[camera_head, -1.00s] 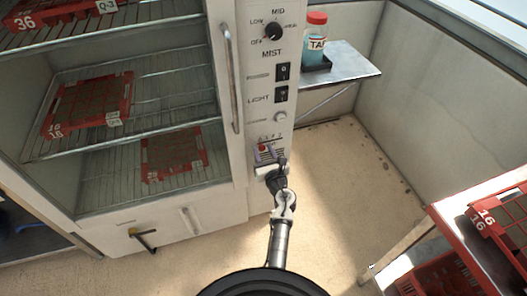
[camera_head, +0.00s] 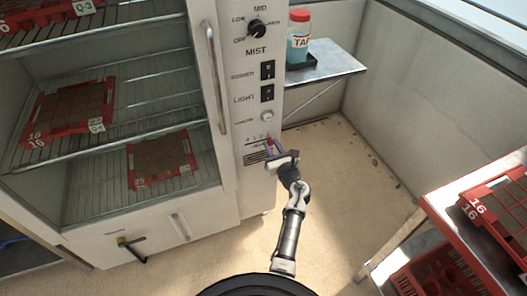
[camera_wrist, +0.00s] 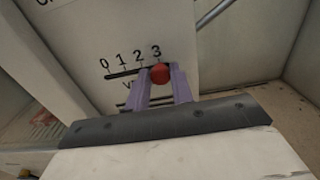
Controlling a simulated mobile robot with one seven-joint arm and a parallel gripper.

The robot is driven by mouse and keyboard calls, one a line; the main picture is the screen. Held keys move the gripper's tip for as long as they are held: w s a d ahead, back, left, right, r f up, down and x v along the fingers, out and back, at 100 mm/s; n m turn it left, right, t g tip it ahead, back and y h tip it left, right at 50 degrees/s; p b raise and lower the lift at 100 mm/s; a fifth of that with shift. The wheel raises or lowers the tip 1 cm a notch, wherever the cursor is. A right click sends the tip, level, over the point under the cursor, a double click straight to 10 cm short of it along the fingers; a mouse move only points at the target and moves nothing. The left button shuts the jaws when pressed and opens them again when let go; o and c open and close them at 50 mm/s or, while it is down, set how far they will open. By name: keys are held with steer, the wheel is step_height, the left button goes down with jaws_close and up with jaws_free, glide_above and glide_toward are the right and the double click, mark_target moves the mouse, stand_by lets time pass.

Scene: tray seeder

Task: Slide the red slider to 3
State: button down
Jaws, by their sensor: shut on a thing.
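The red slider (camera_wrist: 160,74) is a round red knob on a dark horizontal slot in the white cabinet panel. In the wrist view it sits at the right end of the slot, just below the printed 3 (camera_wrist: 156,51). The marks 0, 1 and 2 lie to its left. My gripper (camera_wrist: 164,82) has its two pale purple fingers on either side of the knob and is shut on it. In the head view my gripper (camera_head: 273,150) is at the lower right of the panel, with little of the red slider (camera_head: 269,142) showing.
Above the slider are a round button (camera_head: 267,116), the light switch (camera_head: 267,93) and the mist dial (camera_head: 257,29). A long door handle (camera_head: 215,80) is to the left. A shelf (camera_head: 340,63) holds a red-capped bottle (camera_head: 299,37).

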steer(key=shift+w+d+r, duration=0.15)
steer(key=shift+d, duration=0.05)
steer(key=c, duration=1.2)
jaws_free()
steer(key=b+v, duration=0.1)
steer(key=v, duration=1.3)
